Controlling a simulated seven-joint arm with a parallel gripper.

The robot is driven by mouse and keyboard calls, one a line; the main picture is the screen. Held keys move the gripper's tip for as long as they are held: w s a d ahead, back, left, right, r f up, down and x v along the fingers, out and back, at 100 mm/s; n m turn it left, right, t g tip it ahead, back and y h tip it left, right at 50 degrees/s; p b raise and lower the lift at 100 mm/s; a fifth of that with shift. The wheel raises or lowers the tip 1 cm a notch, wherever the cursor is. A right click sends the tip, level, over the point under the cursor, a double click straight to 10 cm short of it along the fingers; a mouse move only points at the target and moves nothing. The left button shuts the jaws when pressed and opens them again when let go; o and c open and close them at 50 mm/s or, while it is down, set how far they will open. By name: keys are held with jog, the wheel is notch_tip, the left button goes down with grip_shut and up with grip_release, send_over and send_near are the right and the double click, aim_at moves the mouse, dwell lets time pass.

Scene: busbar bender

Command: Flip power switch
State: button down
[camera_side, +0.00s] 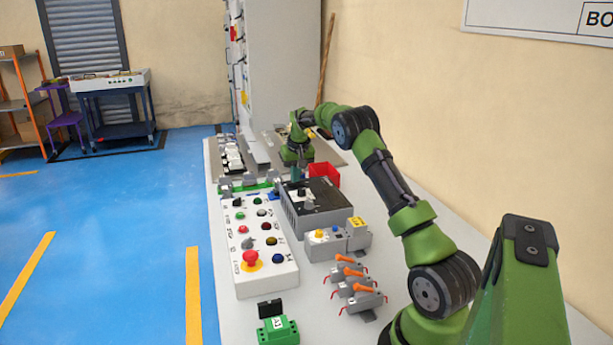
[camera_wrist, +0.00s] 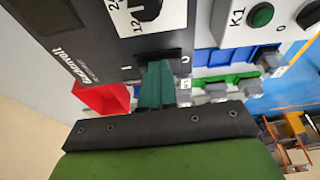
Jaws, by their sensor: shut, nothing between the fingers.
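The power supply box (camera_side: 316,205) is grey with a dark top face and stands mid-bench in the side view. In the wrist view its dark face (camera_wrist: 95,45) shows a printed name and a white dial (camera_wrist: 150,10). A black rocker switch (camera_wrist: 158,55) sits at the face's edge between "I" and "O" marks. My gripper (camera_wrist: 158,68) has its green fingers shut and empty, with the tips at the rocker. I cannot tell whether they touch it. The fingertips partly hide the rocker. In the side view my gripper (camera_side: 295,174) is at the box's far edge.
A white button panel (camera_side: 262,245) with a red emergency stop lies left of the box. A red bin (camera_side: 324,173) stands behind it, also beside my fingers in the wrist view (camera_wrist: 98,97). Orange-levered clamps (camera_side: 355,285) and a green terminal block (camera_side: 278,330) are nearer.

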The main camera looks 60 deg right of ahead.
jog(key=shift+s+d, duration=0.2)
jog(key=shift+d, duration=0.05)
jog(key=shift+r, duration=0.35)
jog(key=v, duration=1.3)
jog(key=shift+w+d+r, duration=0.25)
jog(key=shift+w+d, duration=0.05)
jog(key=shift+d, duration=0.05)
jog(key=s+a+r+t+y, duration=0.1)
jog(key=s+a, duration=0.2)
jog(key=a, duration=0.8)
jog(key=s+a+t+y, duration=0.1)
jog(key=s+a, duration=0.3)
jog(key=a, duration=0.6)
jog(key=s+a+n+t+y, duration=0.1)
jog(key=s+a+n, duration=0.1)
jog(key=s+a, duration=0.5)
jog(key=s+a+n+t+y, duration=0.1)
jog(key=s+a+n, duration=0.1)
jog(key=s+a, duration=0.6)
jog(key=a, duration=0.4)
jog(key=shift+a+n+t, duration=0.3)
jog(key=shift+t, duration=0.1)
